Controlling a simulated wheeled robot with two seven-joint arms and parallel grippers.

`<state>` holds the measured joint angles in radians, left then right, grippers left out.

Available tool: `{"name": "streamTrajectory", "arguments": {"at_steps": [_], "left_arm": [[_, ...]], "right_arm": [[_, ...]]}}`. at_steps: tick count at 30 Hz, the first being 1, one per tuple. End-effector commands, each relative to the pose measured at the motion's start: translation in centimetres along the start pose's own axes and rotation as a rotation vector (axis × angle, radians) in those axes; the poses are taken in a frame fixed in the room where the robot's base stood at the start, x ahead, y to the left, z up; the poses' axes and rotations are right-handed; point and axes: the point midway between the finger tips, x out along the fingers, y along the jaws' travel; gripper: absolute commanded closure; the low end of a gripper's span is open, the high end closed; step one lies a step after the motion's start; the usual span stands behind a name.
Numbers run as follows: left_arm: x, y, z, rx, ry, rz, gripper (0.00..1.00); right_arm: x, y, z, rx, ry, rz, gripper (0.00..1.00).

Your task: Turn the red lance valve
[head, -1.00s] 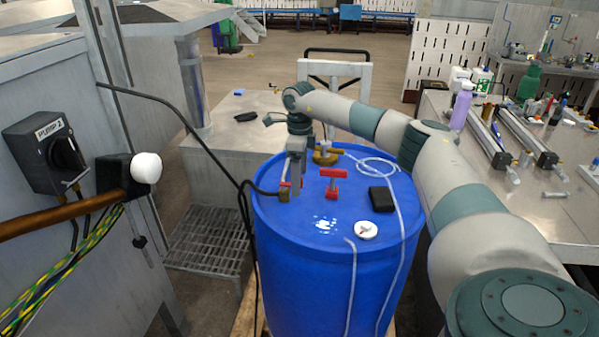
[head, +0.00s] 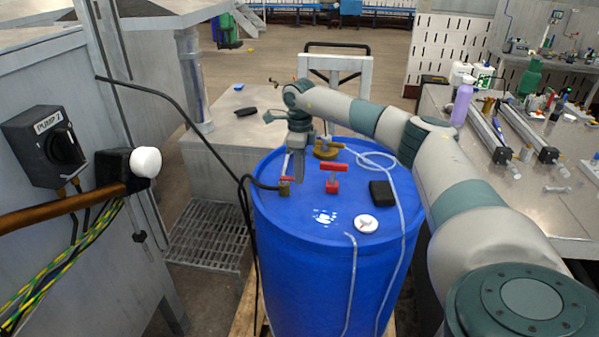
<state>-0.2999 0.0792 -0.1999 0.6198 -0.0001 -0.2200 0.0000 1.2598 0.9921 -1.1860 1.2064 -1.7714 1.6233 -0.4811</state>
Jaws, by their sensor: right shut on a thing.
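A blue drum (head: 310,270) stands upright in the middle of the head view. On its lid, a small red valve handle (head: 286,179) sits at the left by a brass hose fitting (head: 284,190); I take it as the red lance valve. My right gripper (head: 299,176) points down over the lid and is shut on this handle; its fingers hide part of it. My left gripper is out of view.
A black hose runs from the left cabinet to the brass fitting. The lid also bears a brass piece (head: 328,153), a black box (head: 381,195), a white cap (head: 366,224) and a clear tube. A cluttered metal bench (head: 500,215) stands at the right.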

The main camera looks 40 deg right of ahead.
Motion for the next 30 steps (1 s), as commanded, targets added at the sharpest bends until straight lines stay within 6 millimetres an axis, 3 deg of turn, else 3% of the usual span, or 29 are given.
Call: {"name": "streamTrajectory", "arguments": {"at_steps": [5,6,30], "left_arm": [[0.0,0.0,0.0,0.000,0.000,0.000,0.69],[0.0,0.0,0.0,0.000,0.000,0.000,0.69],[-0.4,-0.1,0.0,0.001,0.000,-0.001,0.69]], "right_arm": [[0.0,0.0,0.0,0.000,0.000,0.000,1.00],[0.0,0.0,0.0,0.000,0.000,0.000,0.92],[0.0,1.4,0.2,-0.002,0.000,0.002,0.90]]}}
